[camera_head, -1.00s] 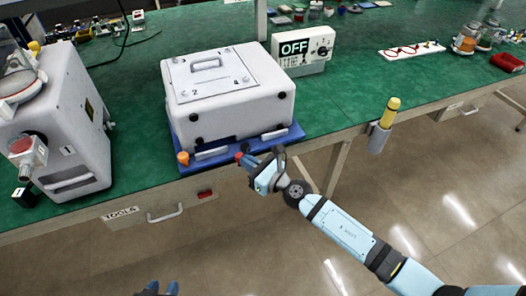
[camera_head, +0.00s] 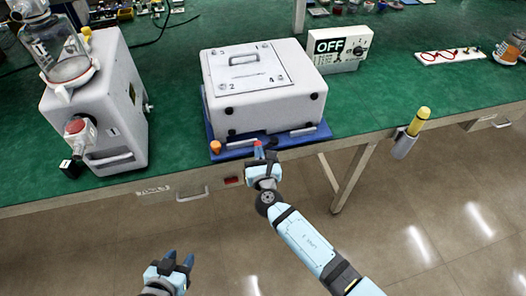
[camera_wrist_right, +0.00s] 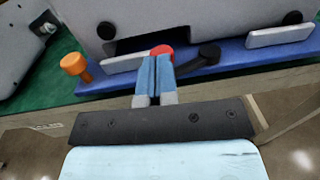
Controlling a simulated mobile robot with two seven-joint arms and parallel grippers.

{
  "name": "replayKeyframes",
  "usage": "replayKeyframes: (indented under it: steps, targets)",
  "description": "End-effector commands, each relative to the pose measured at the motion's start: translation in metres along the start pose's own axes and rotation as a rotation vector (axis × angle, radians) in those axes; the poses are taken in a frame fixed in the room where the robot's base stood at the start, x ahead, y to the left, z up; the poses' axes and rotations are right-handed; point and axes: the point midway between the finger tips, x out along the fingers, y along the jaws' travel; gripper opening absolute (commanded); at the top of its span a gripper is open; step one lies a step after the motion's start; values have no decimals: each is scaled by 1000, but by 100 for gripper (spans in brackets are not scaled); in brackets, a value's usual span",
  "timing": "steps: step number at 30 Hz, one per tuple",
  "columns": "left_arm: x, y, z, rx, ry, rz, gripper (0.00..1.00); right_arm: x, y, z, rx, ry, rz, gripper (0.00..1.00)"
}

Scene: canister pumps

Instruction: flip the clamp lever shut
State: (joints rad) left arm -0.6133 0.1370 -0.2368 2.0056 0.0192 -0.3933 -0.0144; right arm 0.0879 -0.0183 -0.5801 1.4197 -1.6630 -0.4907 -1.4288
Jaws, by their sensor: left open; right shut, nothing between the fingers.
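The clamp lever shows as a red knob (camera_wrist_right: 161,50) beside a black piece (camera_wrist_right: 208,56) at the front of the blue base (camera_wrist_right: 237,54). In the head view, the base (camera_head: 302,139) lies under the white case near the bench edge. My right gripper (camera_head: 258,158) is shut and empty, with its blue fingertips (camera_wrist_right: 155,62) right in front of the red knob and partly covering it. I cannot tell whether they touch. My left gripper (camera_head: 178,260) is open and empty, low in front of the bench and away from the clamp.
The white lidded case (camera_head: 262,105) stands on the base. An orange knob (camera_wrist_right: 73,64) and pale bars (camera_wrist_right: 280,36) sit along the base's front. A white canister pump (camera_head: 110,110) stands left, and a box reading OFF (camera_head: 340,48) stands behind right. Open floor lies before the bench.

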Motion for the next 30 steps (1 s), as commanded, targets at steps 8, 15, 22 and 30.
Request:
replayKeyframes:
  steps: [8, 15, 22, 30]
  targets:
    - [2, -2, 3, 0, -6, -3, 43, 8, 4, -1, -1, -2, 7, 0]
    - [3, -1, 5, -5, -11, -2, 43, 16, 8, -1, 0, -1, 10, 0]
    - [4, -1, 4, -6, -10, -2, 43, 20, 10, 0, 0, -2, 10, 0]
    - [4, -1, 4, -7, -8, -2, 43, 22, 10, 2, 1, -4, 10, 0]
